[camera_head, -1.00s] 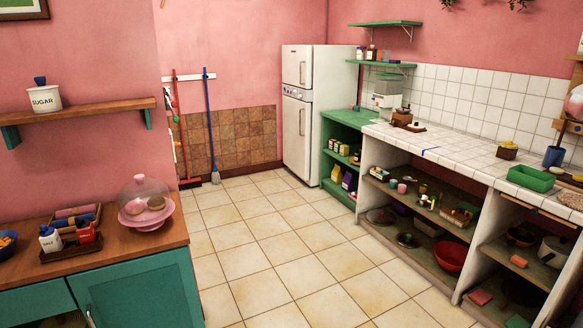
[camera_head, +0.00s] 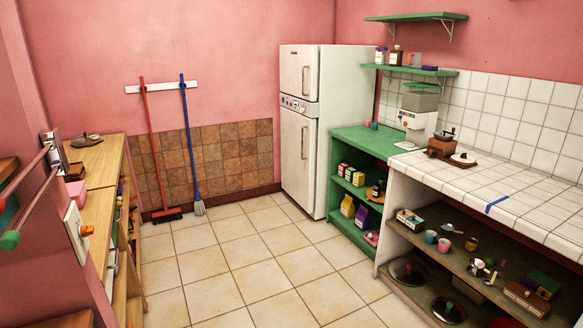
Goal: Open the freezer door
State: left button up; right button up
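A white two-door fridge-freezer (camera_head: 322,130) stands against the back wall, right of centre in the head view. Its smaller upper door (camera_head: 299,73) and taller lower door (camera_head: 297,160) both look shut. Each door has a vertical handle: the upper door handle (camera_head: 304,77) and the lower door handle (camera_head: 303,142). A control strip with small dials (camera_head: 296,105) lies between the doors. The fridge-freezer is still some distance away across the floor. Neither of my grippers is in view.
Tiled floor (camera_head: 232,255) is clear up to the fridge-freezer. A green shelf unit (camera_head: 350,143) and white-tiled counter (camera_head: 480,185) run along the right. A wooden shelf unit (camera_head: 98,165) stands left. A red broom (camera_head: 149,150) and blue mop (camera_head: 188,130) hang at the back wall.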

aim_at(298, 64)
jog(key=i, duration=4.25)
